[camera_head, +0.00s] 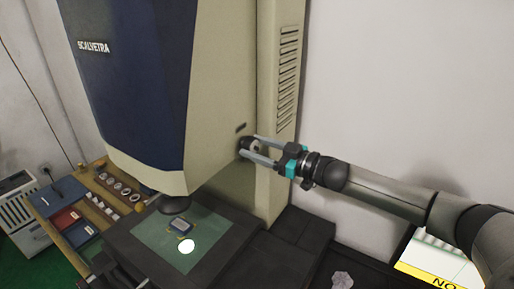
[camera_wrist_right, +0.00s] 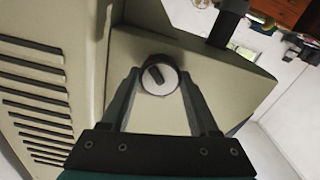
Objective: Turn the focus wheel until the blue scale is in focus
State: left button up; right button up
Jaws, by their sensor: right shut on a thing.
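The focus wheel (camera_head: 245,143) is a dark round knob on the right side of the large cream and dark-blue measuring machine (camera_head: 150,85). In the right wrist view the wheel (camera_wrist_right: 158,77) shows a pale face with a dark slot-like mark, tilted. My right gripper (camera_head: 249,146) comes in from the right and is shut on the wheel, one finger on each side of it. In the right wrist view the gripper (camera_wrist_right: 160,83) fingers flank the wheel. No blue scale can be made out in either view. My left gripper is not in view.
Below the machine's dark lens (camera_head: 173,204) is a stage with a green plate (camera_head: 155,238), a small grey-blue part (camera_head: 181,224) and a bright light spot. A wooden rack (camera_head: 104,204) with several rings stands at left. A yellow-edged sign (camera_head: 440,262) lies at lower right.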

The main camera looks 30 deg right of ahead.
jog(key=c, duration=0.6)
jog(key=shift+n, duration=2.7)
jog(key=o, duration=1.4)
